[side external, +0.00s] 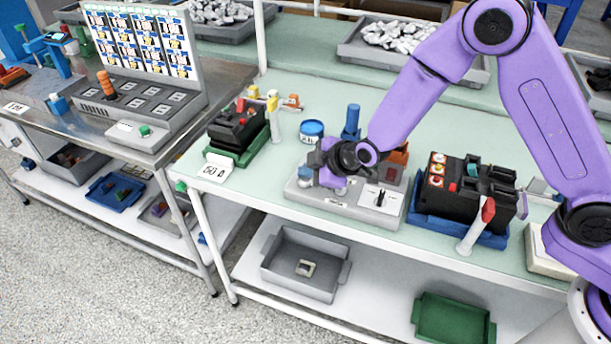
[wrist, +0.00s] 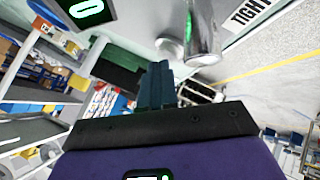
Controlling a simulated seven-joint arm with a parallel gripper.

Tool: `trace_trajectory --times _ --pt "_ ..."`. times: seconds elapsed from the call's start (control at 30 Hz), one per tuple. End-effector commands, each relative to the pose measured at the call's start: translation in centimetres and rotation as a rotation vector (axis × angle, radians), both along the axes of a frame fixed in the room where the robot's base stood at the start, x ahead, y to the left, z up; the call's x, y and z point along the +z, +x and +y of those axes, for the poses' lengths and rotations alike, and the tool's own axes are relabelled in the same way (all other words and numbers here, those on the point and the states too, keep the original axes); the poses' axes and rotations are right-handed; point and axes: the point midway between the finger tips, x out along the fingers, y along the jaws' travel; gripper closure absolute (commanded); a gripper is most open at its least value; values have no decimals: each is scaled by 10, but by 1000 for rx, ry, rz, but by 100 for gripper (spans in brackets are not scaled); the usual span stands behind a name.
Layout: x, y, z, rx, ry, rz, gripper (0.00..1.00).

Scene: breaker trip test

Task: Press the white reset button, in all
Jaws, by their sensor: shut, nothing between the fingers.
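A grey test unit (side external: 345,208) sits near the front edge of the pale green bench, with a white plate and small black lever (side external: 381,197) on its right part. My gripper (side external: 318,160) is over the left part of this unit, its purple hand covering part of the top. In the wrist view the dark fingers (wrist: 160,85) are together with nothing between them. A shiny metal cylinder (wrist: 203,38) and a pale round disc (wrist: 170,47) lie beyond the fingertips. I cannot pick out a white reset button for certain; I cannot tell whether my gripper touches anything.
A black breaker in a blue cradle (side external: 462,190) stands right of the unit, with a red-tipped lever (side external: 480,222). Another breaker in a green cradle (side external: 237,135) stands left. A blue tin (side external: 311,130) and blue post (side external: 352,120) stand behind.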

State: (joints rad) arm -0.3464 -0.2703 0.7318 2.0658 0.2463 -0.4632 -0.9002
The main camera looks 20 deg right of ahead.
Motion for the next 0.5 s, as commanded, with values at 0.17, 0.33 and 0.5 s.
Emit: trace_trajectory --times 0.17,0.33,0.5 --pt "5 0 0 0 -1 1 100" --pt "14 0 0 -1 -1 0 100" --pt "18 0 0 -1 -1 0 100"
